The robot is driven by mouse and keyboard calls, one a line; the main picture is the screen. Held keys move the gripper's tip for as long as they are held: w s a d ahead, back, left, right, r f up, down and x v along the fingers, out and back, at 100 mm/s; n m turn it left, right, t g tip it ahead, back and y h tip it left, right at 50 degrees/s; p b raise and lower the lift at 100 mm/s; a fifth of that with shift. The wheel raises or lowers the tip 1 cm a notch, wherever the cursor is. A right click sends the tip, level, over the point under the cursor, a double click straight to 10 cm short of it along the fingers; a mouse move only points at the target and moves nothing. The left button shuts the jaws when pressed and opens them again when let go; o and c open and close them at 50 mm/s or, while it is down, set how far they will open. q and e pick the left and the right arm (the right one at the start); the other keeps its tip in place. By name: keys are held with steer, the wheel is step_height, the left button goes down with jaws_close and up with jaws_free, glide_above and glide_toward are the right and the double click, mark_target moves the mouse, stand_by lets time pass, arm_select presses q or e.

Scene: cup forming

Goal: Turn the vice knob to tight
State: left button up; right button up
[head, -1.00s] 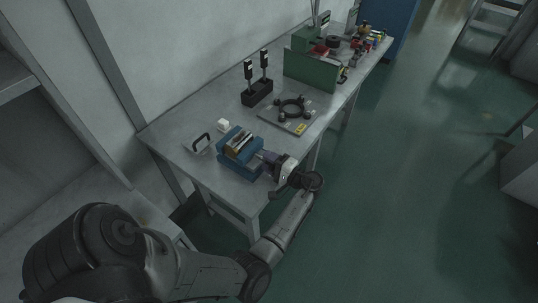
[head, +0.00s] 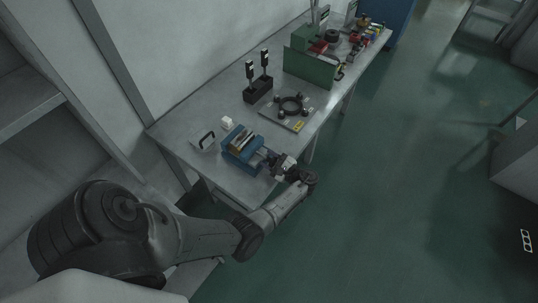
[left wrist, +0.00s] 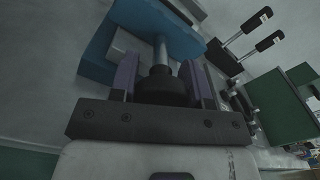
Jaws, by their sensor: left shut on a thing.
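The blue vice (head: 243,147) sits on the near part of the metal table in the head view. Its blue body also shows in the left wrist view (left wrist: 104,45). The vice knob (left wrist: 162,86) is a dark round piece on a metal screw rod. My left gripper (head: 273,160) is at the right end of the vice. In the left wrist view the fingers of my left gripper (left wrist: 162,75) stand on both sides of the knob, shut on it. The knob's marking and turn position cannot be made out. My right gripper is not in view.
A black ring fixture (head: 291,106) on a plate lies behind the vice. A black holder (head: 258,91) with two upright tools stands by the wall. A green machine (head: 312,66) is farther back. A white block (head: 227,122) and a black handle (head: 207,140) lie left of the vice.

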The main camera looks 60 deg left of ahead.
arm_select(q)
steer(key=m+p, duration=0.3)
steer(key=m, duration=0.1)
steer(key=shift+s+r+m, duration=0.1)
steer(key=shift+m, duration=0.3)
steer(key=m+p, duration=0.2)
steer(key=m, duration=0.1)
steer(key=shift+m, duration=0.3)
steer(key=m+p, duration=0.1)
steer(key=m, duration=0.3)
steer(key=shift+s, duration=0.1)
steer(key=m, duration=0.3)
steer(key=shift+d, duration=0.1)
steer(key=shift+m, duration=0.5)
steer(key=o, duration=0.9)
steer(key=shift+s, duration=0.1)
steer(key=shift+f, duration=0.2)
